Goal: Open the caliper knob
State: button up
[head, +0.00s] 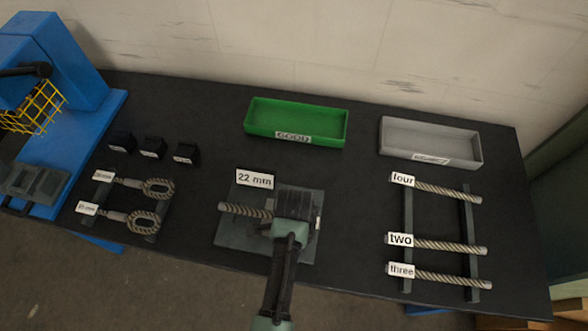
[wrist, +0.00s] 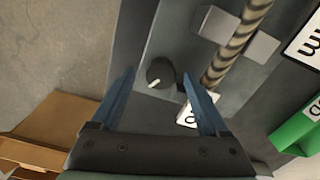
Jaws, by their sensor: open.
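The caliper knob (wrist: 160,73) is a small dark round knob with a pale pointer line, on a grey plate in the wrist view. My gripper (wrist: 155,92) is open, with one blue finger on each side of the knob in that view. The knob appears between the fingers, and I cannot tell whether they touch it. In the head view, my gripper (head: 292,232) is over the right part of the grey plate (head: 235,245). It hides the knob there. A rope piece (head: 245,210) lies across the plate near a "22 mm" label (head: 255,180).
A green "GOOD" tray (head: 340,128) and a grey tray (head: 475,150) stand at the back. Several labelled ropes (head: 440,243) lie on a rack at the right. Looped ropes (head: 150,188) and black blocks (head: 152,148) are at the left, beside a blue machine (head: 75,130).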

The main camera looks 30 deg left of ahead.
jog(key=shift+f, duration=0.25)
grip_shut()
